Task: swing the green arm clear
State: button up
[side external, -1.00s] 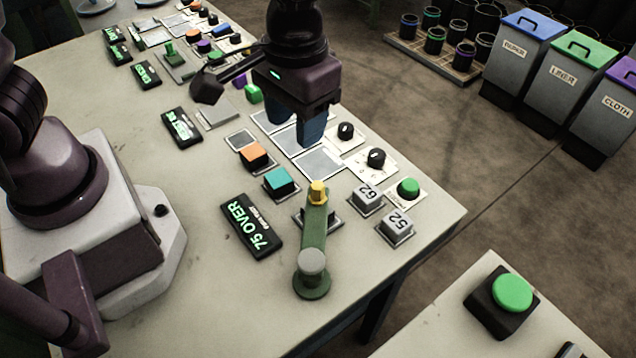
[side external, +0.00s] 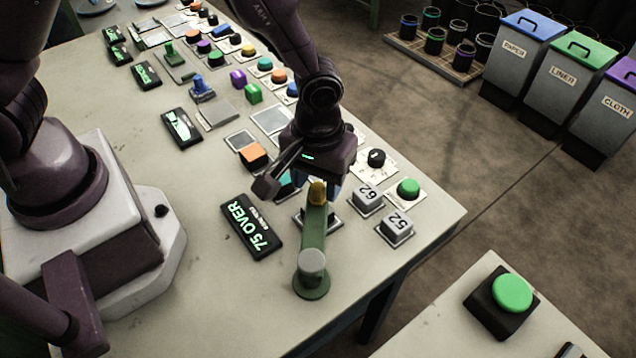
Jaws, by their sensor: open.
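The green arm (side external: 313,238) lies near the front right corner of the table. Its round base with a grey knob (side external: 312,263) is at the near end, and a yellow tip (side external: 317,193) is at the far end. The arm lies over a small plate whose edges show on either side. My gripper (side external: 318,190) is open just behind the yellow tip. Its fingers are mostly hidden behind the tip, so I cannot tell whether they touch it. A teal block (side external: 285,186) is partly hidden by my gripper.
Grey blocks marked 62 (side external: 366,199) and 52 (side external: 397,228) and a green button (side external: 408,187) stand to the right. A black "75 OVER" display (side external: 252,226) lies left. An orange block (side external: 254,156) stands behind it. Bare table lies around the arm's base.

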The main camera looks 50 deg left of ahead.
jog(key=shift+f, duration=0.85)
jog(key=shift+c, duration=0.4)
grip_shut()
